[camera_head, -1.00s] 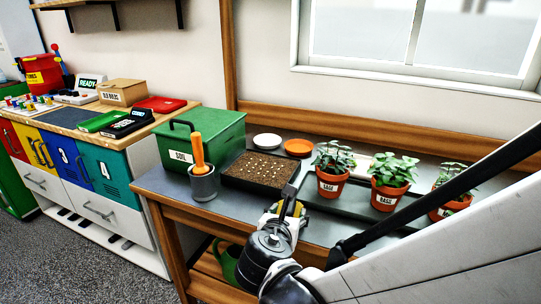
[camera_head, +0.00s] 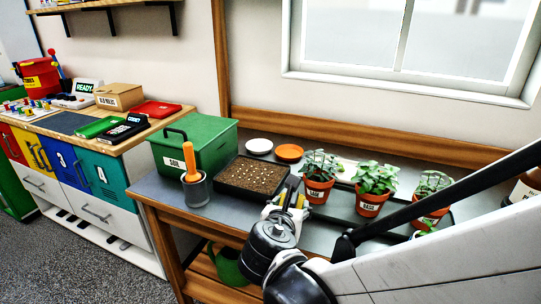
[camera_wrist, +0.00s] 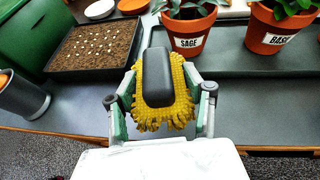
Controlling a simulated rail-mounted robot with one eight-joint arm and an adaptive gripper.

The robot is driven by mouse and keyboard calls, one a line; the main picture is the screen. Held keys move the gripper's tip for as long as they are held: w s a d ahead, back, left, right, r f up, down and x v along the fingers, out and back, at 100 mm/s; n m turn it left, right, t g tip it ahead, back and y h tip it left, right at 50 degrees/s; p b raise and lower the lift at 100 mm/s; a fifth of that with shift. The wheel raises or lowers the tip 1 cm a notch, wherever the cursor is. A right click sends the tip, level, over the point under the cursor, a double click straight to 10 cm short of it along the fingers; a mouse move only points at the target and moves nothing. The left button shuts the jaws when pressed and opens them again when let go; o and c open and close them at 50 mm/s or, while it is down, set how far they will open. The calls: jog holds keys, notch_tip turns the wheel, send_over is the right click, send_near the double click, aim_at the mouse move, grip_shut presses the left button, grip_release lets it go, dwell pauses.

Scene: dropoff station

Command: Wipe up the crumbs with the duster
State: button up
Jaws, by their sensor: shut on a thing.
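My gripper (camera_wrist: 163,106) is shut on the duster, which has a yellow shaggy pad (camera_wrist: 181,98) and a black handle (camera_wrist: 157,77). In the head view my gripper (camera_head: 289,203) is over the front part of the grey bench (camera_head: 228,216), between the seed tray and the sage pot. The duster shows there only as a small bit of yellow, mostly hidden by the gripper. In the wrist view it is in front of the bench top (camera_wrist: 82,116); I cannot tell whether it touches anything. I cannot make out crumbs on the bench.
A seed tray (camera_head: 252,176) with pale specks, a green soil box (camera_head: 195,148) and a grey cup (camera_head: 196,190) with an orange-handled tool stand left. Sage (camera_head: 318,188) and basil (camera_head: 369,205) pots and another plant stand right on a dark tray (camera_head: 340,212). Saucers (camera_head: 289,152) lie behind.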

jog(key=shift+r+p, duration=0.7)
jog(key=shift+r, duration=0.45)
jog(key=shift+s+a, duration=0.1)
